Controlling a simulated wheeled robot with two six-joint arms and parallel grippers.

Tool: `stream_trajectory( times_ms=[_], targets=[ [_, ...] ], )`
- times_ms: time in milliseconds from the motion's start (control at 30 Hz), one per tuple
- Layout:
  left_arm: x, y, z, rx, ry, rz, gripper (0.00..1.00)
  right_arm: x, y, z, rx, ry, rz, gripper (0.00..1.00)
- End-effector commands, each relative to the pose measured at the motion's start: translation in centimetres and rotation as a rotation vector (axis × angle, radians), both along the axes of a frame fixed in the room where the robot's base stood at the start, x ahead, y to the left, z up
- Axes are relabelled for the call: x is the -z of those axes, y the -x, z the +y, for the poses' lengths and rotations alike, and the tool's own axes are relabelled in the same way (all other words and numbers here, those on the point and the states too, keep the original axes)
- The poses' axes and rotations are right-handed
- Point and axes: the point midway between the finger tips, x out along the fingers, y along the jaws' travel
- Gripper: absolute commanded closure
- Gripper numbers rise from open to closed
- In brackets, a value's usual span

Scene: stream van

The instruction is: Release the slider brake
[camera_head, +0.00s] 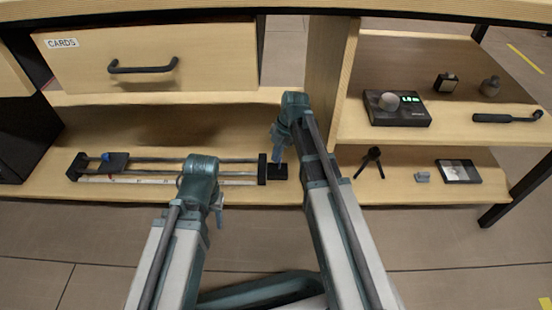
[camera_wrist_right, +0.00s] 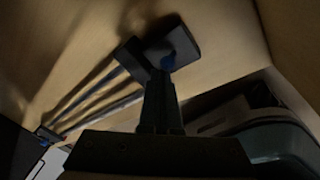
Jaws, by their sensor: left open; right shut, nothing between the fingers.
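The slider lies on the lower shelf. Its twin rails (camera_head: 150,172) run left to right, with a dark carriage (camera_head: 117,162) near the left end and a small blue knob (camera_head: 106,157) on it. A black end block (camera_head: 262,169) stands at the right, with a flat dark plate (camera_head: 279,172) beside it. My right gripper (camera_head: 279,165) is shut and points down at this plate. My left gripper (camera_head: 219,218) is open and empty in front of the rails.
A drawer marked CARDS (camera_head: 150,55) hangs above. An upright divider (camera_head: 325,75) stands just right of my right arm. The right shelves hold a black device (camera_head: 395,112), a small tripod (camera_head: 372,158) and a framed tile (camera_head: 458,171). The floor in front is clear.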

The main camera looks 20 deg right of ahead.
Motion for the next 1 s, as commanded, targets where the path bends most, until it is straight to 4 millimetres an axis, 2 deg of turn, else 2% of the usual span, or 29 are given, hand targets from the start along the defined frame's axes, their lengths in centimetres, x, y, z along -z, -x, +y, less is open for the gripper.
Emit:
stream_trajectory(
  times_ms=[267, 700, 1000],
  targets=[
    [0.0, 0.0, 0.0, 0.000, 0.000, 0.000, 0.50, 0.0, -0.1, 0.0, 0.000, -0.001, 0.000, 1.00],
    [0.8, 0.0, 0.0, 0.000, 0.000, 0.000, 0.50, 0.8, 1.2, 0.4, 0.000, -0.001, 0.000, 1.00],
    [0.8, 0.0, 0.0, 0.000, 0.000, 0.000, 0.50, 0.8, 1.2, 0.4, 0.000, -0.001, 0.000, 1.00]
  ],
)
